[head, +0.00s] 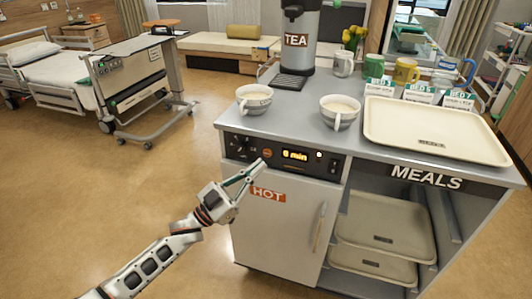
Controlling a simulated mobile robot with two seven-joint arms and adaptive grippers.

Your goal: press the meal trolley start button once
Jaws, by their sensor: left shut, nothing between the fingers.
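The meal trolley (290,228) stands in the middle and right of the head view, with a dark control panel (245,147) along its front edge. The panel has a lit yellow display (295,155) that seems to read "0 min". A small reddish round button (267,153) sits just left of the display; I cannot read a label on it. My left gripper (262,163) is shut and empty, its fingertips just below that button. I cannot tell whether they touch the panel. My right gripper is not in view.
Below the panel is a "HOT" door (275,225) with a handle. More trays (385,226) sit in the open shelves.

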